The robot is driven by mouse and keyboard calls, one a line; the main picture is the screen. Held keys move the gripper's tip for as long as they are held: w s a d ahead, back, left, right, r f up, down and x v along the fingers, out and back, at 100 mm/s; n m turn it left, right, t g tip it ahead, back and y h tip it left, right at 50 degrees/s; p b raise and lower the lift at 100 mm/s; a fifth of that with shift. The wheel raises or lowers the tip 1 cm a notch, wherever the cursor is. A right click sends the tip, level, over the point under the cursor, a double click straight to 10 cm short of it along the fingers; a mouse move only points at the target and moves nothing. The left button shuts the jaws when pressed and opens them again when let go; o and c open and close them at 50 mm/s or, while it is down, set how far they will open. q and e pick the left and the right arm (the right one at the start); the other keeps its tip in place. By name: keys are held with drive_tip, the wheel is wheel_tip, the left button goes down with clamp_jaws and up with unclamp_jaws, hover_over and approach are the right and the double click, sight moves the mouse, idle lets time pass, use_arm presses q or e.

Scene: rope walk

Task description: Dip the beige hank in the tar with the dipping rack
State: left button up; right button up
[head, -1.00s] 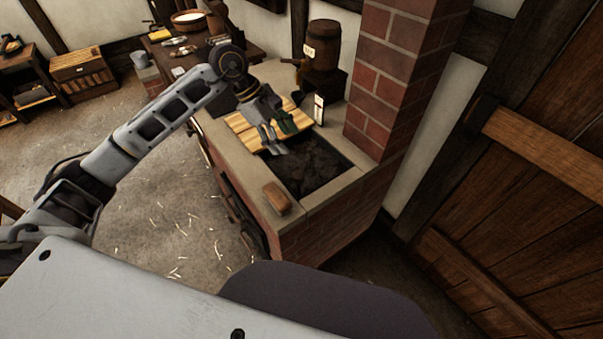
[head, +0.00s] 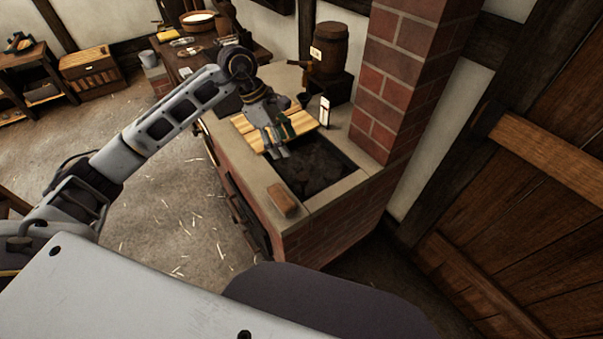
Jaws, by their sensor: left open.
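My left gripper (head: 277,151) is open, with its fingers pointing down over the near edge of a pale slatted wooden board (head: 246,130). The board lies across the far part of a dark opening (head: 318,178) in the top of a brick hearth. The opening holds dark, lumpy-looking matter; I cannot tell if it is tar. The gripper hides part of the board, and I see nothing held in the fingers. I cannot make out a beige hank or a dipping rack for sure. My right gripper is not in view.
A brown block (head: 283,201) lies on the hearth's near rim. A brick chimney (head: 402,75) rises at the right, close to the opening. A small white card (head: 324,112) and a barrel with a tap (head: 331,48) stand behind. A cluttered bench (head: 240,62) is farther back.

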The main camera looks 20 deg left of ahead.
sight(303, 176)
use_arm(q)
drive_tip(key=shift+d+f, duration=0.1)
drive_tip(key=shift+f, duration=0.05)
drive_tip(key=p+x, duration=0.1)
drive_tip(key=x, duration=1)
drive_tip(key=shift+d+f, duration=0.15)
drive_tip(key=shift+f, duration=0.05)
drive_tip(key=shift+x, duration=1)
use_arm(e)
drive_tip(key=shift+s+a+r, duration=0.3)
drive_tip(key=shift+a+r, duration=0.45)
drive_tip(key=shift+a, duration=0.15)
use_arm(q)
clamp_jaws()
drive_tip(key=shift+r+p, duration=0.1)
drive_tip(key=shift+p, duration=0.2)
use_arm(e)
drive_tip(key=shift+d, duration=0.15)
